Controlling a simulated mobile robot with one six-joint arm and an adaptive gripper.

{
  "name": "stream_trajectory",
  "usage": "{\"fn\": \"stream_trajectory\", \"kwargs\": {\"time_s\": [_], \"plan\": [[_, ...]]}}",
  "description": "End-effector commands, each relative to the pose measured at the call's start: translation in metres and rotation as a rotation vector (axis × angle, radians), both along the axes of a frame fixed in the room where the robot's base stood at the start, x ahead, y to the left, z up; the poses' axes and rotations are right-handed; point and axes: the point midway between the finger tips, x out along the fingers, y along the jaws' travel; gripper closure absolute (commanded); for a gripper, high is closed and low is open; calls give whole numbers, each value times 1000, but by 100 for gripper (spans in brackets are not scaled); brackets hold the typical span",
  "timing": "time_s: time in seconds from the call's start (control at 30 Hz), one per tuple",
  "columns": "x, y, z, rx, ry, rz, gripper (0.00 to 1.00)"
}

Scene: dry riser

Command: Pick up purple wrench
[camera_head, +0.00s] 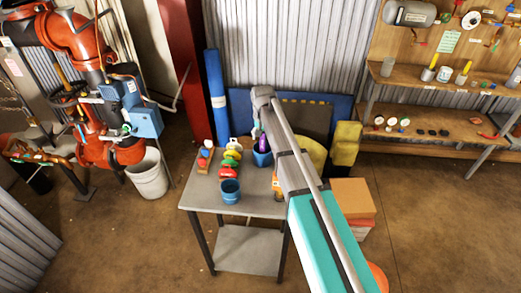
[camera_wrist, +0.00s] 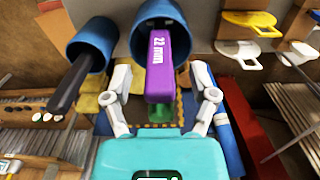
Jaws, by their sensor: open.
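The purple wrench (camera_wrist: 160,62) stands out of a blue cup (camera_wrist: 150,14) in the wrist view, its "22 mm" marking facing the camera. In the head view a small purple part of it (camera_head: 263,144) shows above a blue cup (camera_head: 262,158) on the grey table. My gripper (camera_wrist: 162,80) is open, with one finger on each side of the purple wrench. I cannot tell whether either finger touches it. The wrench's lower end is hidden in the cup. In the head view my arm hides most of the gripper.
A second blue cup (camera_wrist: 93,38) holds a dark-handled tool (camera_wrist: 76,84) close beside my left finger in the wrist view. Another blue cup (camera_head: 230,191) and a stack of coloured pieces (camera_head: 229,160) stand on the grey table (camera_head: 207,193). Cardboard boxes (camera_head: 352,199) stand right of the table.

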Motion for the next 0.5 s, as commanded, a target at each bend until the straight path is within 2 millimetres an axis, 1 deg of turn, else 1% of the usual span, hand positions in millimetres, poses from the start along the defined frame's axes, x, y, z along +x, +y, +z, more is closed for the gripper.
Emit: {"fn": "stream_trajectory", "kwargs": {"time_s": [0.03, 0.1, 0.5], "plan": [[0, 0, -6, 0, 0, 0, 26], [0, 0, -8, 0, 0, 0, 26], [0, 0, -9, 0, 0, 0, 26]]}}
